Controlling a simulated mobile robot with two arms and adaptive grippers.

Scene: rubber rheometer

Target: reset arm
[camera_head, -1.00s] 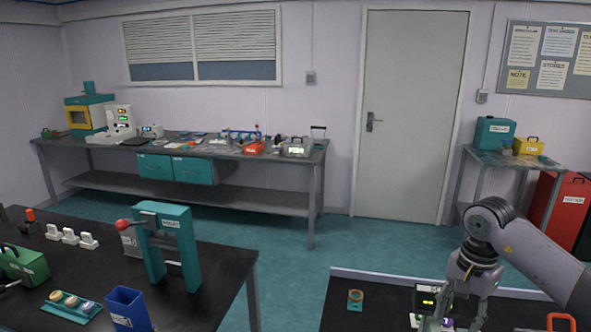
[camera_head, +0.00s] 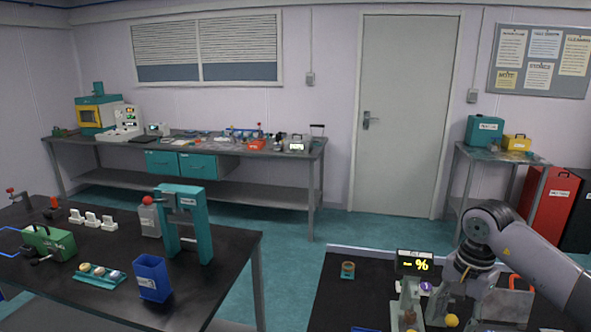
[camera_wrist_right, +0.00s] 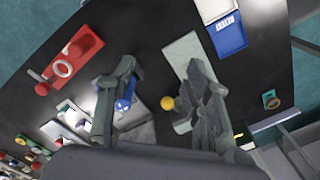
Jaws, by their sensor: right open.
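My right arm comes in from the right in the head view. Its gripper (camera_head: 452,312) hangs low over the right black bench (camera_head: 365,300), partly cut off by the lower picture edge. In the right wrist view the two fingers of the gripper (camera_wrist_right: 160,82) are spread apart with nothing held between them. A small yellow ball (camera_wrist_right: 167,103) shows in the gap, apart from the fingers; a yellow ball also shows beside the gripper in the head view (camera_head: 451,320).
A display box (camera_head: 414,262) reading "-%" stands close to the right gripper. A small round item (camera_head: 347,269) lies on the bench's far side. The left bench holds a teal press (camera_head: 198,222), a blue bin (camera_head: 152,277) and a green device (camera_head: 47,243). Floor between the benches is clear.

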